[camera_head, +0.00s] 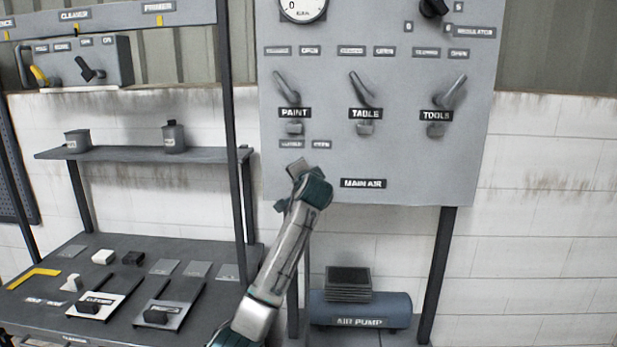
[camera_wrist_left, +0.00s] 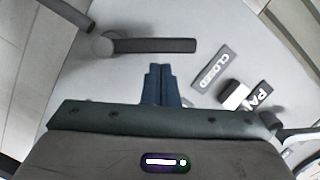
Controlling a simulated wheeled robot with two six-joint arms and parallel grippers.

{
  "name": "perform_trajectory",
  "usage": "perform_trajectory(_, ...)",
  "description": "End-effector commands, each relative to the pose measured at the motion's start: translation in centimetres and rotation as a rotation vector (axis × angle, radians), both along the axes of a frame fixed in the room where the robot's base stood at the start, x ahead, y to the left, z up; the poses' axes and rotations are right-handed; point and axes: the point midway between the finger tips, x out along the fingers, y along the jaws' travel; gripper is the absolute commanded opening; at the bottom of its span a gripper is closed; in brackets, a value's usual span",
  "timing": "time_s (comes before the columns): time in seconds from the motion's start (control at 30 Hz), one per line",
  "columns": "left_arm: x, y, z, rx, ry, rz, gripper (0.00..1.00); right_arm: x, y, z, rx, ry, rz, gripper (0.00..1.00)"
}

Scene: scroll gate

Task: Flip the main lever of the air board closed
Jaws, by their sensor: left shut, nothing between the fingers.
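The grey air board (camera_head: 400,150) hangs on the right in the head view, with a MAIN AIR label (camera_head: 363,183) low on it. My left gripper (camera_head: 298,166) is in front of the board's lower left, below the PAINT label, and hides what is behind it. In the left wrist view, a lever with a dark handle (camera_wrist_left: 165,46) and round grey pivot (camera_wrist_left: 103,45) lies just beyond the fingertips (camera_wrist_left: 159,68). The fingers are together and empty; contact with the lever cannot be told. A CLOSED label (camera_wrist_left: 213,68) is right of the handle. My right gripper is not in view.
PAINT (camera_head: 285,90), TABLE (camera_head: 362,90) and TOOLS (camera_head: 453,92) levers sit higher on the board, under a round gauge (camera_head: 303,5). A shelf and workbench (camera_head: 130,250) stand on the left. An air pump (camera_head: 360,308) is below the board.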

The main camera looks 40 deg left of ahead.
Motion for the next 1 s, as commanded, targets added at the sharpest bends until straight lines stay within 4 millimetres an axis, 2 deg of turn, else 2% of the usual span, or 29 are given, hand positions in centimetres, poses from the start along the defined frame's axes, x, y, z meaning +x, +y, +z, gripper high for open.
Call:
perform_trajectory(0.3, -0.39, 0.65, -0.09, -0.008, -0.005, 0.0, 0.0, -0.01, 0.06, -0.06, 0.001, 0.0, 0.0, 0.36)
perform_trajectory(1.0, -0.31, 0.79, 0.33, -0.007, -0.005, -0.001, 0.0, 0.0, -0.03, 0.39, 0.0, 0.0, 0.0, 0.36)
